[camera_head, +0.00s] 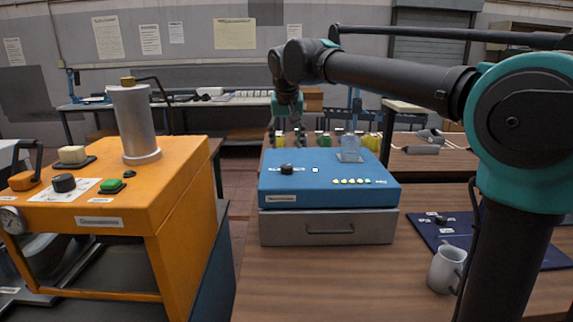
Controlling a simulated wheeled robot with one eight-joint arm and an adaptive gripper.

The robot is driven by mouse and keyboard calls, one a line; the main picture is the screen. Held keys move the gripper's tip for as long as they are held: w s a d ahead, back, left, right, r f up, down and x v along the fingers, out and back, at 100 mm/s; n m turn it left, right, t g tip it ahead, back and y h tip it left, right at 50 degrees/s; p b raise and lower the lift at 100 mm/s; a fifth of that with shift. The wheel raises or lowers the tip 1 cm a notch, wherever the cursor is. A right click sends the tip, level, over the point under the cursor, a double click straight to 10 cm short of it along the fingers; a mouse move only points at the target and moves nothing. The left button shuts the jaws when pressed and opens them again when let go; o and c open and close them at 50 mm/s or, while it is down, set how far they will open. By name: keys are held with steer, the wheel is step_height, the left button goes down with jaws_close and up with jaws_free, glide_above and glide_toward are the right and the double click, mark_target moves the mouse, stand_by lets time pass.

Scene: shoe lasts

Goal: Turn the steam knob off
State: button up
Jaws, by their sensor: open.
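Several black knobs are in view, and their labels are too small to read, so I cannot tell which is the steam knob. One black knob (287,168) stands on the left part of the top of a blue box (330,198). Another black knob (64,183) is on a white plate on the orange machine (165,190). A third small dark knob (440,219) is on a dark blue panel (432,238) at right. My gripper (287,136) is open and empty, pointing down. In the picture it is just above the blue box's knob, apart from it.
The blue box has a row of small yellow lights (352,181) and a clear upright piece (350,149). A grey drawer (328,228) is below it. A white mug (445,269) stands at right. The orange machine carries a grey cylinder (133,122) and green button (112,185).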

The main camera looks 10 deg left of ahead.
mark_target(287, 166)
steer(key=x, duration=1)
steer(key=shift+d+f, duration=0.1)
steer(key=shift+c, duration=0.6)
steer(key=c, duration=1)
steer(key=shift+c, duration=0.2)
